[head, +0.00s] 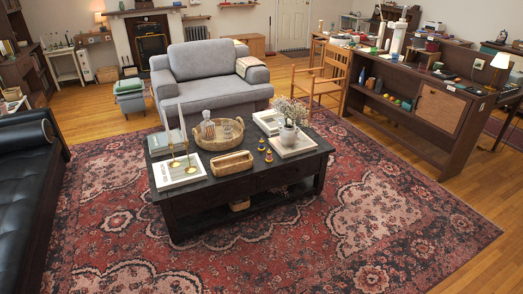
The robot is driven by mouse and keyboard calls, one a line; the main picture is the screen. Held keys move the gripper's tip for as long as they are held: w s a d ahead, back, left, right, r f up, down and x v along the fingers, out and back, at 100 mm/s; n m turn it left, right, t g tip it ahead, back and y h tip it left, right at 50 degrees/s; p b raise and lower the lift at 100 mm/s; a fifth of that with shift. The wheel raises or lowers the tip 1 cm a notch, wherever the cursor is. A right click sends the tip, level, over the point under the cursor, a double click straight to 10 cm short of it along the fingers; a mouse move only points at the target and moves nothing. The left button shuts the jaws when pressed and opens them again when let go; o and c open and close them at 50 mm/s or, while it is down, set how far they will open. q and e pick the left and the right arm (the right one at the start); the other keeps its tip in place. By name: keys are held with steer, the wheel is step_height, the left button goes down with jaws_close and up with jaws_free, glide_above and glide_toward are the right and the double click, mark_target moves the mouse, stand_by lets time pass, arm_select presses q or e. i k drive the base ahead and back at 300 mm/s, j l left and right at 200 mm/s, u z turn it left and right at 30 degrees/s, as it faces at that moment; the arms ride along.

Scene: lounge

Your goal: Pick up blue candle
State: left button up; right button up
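No clearly blue candle stands out. Two tall, thin taper candles (182,122) rise from small brass holders (174,162) at the left end of the dark coffee table (240,187). They look pale grey, and I cannot tell their true colour at this size. A small blue upright object (361,76) stands on the shelf of the dark desk at right; I cannot tell what it is. Neither of my grippers is in view.
The table also holds a round woven tray (201,141), a rectangular basket (232,163), books (180,178) and a potted plant (288,132). A grey armchair (205,88) stands behind it, a black sofa (22,190) at left. The front rug (330,240) is clear.

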mark_target(260, 148)
steer(key=i+l+u, duration=0.1)
steer(key=i+l, duration=0.25)
steer(key=i+l+u, duration=0.15)
steer(key=i+l, duration=0.2)
steer(key=i, duration=0.2)
steer(key=i+l+u, duration=0.1)
steer(key=i+l, duration=0.35)
steer(key=i+l+u, duration=0.1)
steer(key=i+l, duration=0.3)
steer(key=i+l+u, duration=0.1)
steer(key=i+l, duration=0.3)
steer(key=i+l+u, duration=0.15)
steer(key=i+l, duration=0.2)
steer(key=l, duration=0.3)
steer(key=i+l+u, duration=0.1)
steer(key=i+l, duration=0.25)
steer(key=l, duration=0.2)
steer(key=i+l+u, duration=0.1)
steer(key=i+l, duration=0.25)
steer(key=l, duration=0.25)
